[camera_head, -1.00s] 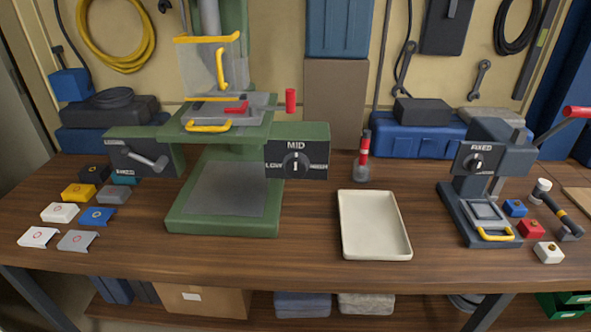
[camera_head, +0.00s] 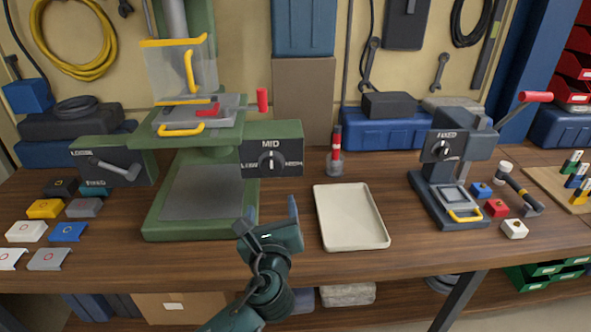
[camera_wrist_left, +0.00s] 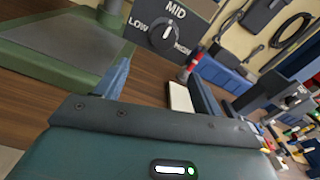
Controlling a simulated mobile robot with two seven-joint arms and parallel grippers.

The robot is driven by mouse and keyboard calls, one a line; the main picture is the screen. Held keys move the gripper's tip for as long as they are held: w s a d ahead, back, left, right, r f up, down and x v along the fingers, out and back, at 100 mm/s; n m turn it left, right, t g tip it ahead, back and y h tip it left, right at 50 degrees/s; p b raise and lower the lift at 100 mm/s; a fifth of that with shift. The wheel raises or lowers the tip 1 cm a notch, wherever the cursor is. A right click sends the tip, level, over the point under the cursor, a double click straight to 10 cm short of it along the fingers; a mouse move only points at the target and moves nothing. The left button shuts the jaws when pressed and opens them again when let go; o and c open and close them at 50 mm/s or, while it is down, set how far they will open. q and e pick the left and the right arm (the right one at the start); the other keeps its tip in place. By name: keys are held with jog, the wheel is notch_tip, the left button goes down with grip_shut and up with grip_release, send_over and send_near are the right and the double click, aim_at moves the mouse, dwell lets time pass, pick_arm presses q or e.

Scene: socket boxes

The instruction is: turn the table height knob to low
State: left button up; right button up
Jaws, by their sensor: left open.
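The table height knob (camera_head: 271,161) is a dark round dial with a white pointer on a black panel (camera_head: 290,160) marked LOW, MID and HIGH. Its pointer stands upright, at MID. The panel is on the right side of the green drill press (camera_head: 165,222). The knob also shows in the left wrist view (camera_wrist_left: 165,35), near the top. My left gripper (camera_head: 270,212) is open and empty, below and in front of the knob, apart from it. One blue finger (camera_wrist_left: 117,78) shows clearly in the wrist view. My right gripper is not in view.
A cream tray (camera_head: 382,240) lies right of my left gripper. A red-topped cylinder (camera_head: 336,150) stands behind it. A dark press (camera_head: 450,150) with small coloured blocks stands at the right. Box covers (camera_head: 67,231) lie at the left. The drill press has a lever panel (camera_head: 112,162).

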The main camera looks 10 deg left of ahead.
aim_at(271, 169)
pick_arm(q)
jog(key=shift+m, duration=0.3)
jog(key=x, duration=0.4)
jog(key=r+x, duration=0.1)
jog(key=x, duration=0.8)
jog(key=shift+w+r, duration=0.25)
jog(key=c, duration=1)
